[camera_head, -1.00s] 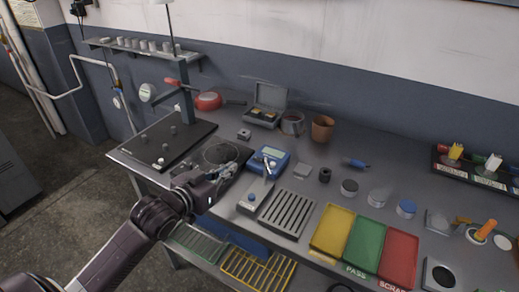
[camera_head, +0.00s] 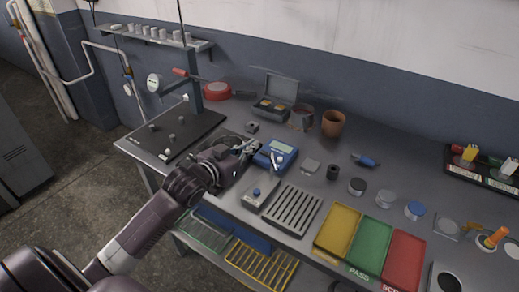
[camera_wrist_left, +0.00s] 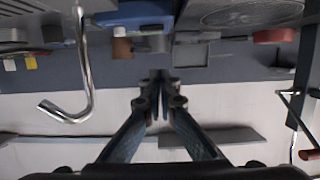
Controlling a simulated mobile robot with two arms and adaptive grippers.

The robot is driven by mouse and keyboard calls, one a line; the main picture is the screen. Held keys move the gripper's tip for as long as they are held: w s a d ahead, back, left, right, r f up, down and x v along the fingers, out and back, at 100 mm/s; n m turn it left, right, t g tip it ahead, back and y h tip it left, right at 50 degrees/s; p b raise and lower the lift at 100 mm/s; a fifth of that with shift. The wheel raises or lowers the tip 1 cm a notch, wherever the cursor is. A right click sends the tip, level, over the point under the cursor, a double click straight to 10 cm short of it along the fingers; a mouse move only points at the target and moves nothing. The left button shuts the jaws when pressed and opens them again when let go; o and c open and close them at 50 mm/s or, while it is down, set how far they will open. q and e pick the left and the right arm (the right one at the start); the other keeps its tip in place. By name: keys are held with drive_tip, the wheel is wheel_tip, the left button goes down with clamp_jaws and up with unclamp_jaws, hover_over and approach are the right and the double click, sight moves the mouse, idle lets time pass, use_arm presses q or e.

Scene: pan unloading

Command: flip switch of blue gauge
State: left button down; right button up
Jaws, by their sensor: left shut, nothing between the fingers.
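The blue gauge (camera_head: 277,153), a small box with a pale display, sits on the grey bench near the middle of the head view. My left gripper (camera_head: 252,147) is shut and empty just left of the gauge. I cannot tell whether it touches the gauge. In the left wrist view, the closed fingertips (camera_wrist_left: 160,78) point toward the wall, and a blue body that looks like the gauge (camera_wrist_left: 132,14) shows at the top edge. The gauge's switch is too small to make out. My right gripper is not in view.
A black plate (camera_head: 172,138) with a stand lies to the left. A bent metal rod (camera_wrist_left: 86,75) hangs near the fingers in the wrist view.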

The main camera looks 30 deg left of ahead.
use_arm(q)
hover_over(259, 158)
drive_tip(key=shift+w+f+p, duration=0.15)
drive_tip(key=shift+f+p, duration=0.2)
drive_tip(key=shift+f, duration=0.2)
wheel_tip(259, 158, down, 3)
drive_tip(key=shift+d+r, duration=0.1)
drive_tip(key=shift+r, duration=0.1)
drive_tip(key=shift+f, duration=0.8)
